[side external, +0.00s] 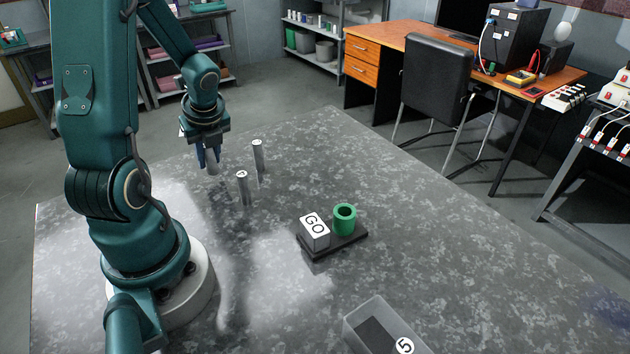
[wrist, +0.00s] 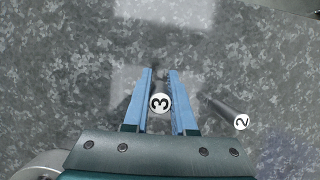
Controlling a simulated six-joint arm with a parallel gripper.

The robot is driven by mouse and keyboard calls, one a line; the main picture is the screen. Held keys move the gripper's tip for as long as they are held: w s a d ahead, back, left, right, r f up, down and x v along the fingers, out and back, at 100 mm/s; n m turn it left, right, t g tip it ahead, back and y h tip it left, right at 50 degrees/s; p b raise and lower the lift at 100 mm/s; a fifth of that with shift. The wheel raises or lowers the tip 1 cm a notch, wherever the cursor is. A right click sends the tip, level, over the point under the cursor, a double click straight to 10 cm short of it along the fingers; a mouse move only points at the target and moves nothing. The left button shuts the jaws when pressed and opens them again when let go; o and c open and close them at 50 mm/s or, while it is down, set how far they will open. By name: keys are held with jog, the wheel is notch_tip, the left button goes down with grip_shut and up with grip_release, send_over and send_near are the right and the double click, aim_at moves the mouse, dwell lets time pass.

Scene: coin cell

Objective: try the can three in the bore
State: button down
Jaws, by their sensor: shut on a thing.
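Can three, a slim grey cylinder with a white top marked 3 (wrist: 160,103), stands between the blue fingers of my gripper (wrist: 160,86) in the wrist view. My gripper is shut on it. In the side view my gripper (side external: 208,156) is at the left of the cans, and can three's lower part (side external: 212,169) shows below the fingers. I cannot tell whether its foot touches the table. The bore is the opening of a green round collar (side external: 345,224) on a dark base (side external: 345,243), well to the right of my gripper. The bore looks empty.
Two other cans stand upright near my gripper, a nearer one (side external: 243,190) and a farther one (side external: 259,160). Can two (wrist: 230,113) shows right of my fingers. A bin marked 5 (side external: 404,345) is at the front edge.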

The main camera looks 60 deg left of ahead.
notch_tip(320, 180, up, 8)
jog(key=shift+f, duration=0.1)
jog(key=w+d+r+m+t, duration=0.25)
jog(key=w+d+m, duration=0.45)
jog(key=w+d, duration=0.5)
jog(key=w+d+m+t+h, duration=0.1)
jog(key=d+m, duration=0.5)
jog(key=d, duration=0.9)
jog(key=shift+w+h, duration=0.75)
jog(key=shift+h, duration=0.05)
jog(key=shift+t, duration=0.25)
jog(key=shift+f, duration=2.9)
jog(key=shift+f, duration=0.65)
jog(key=shift+r, duration=0.3)
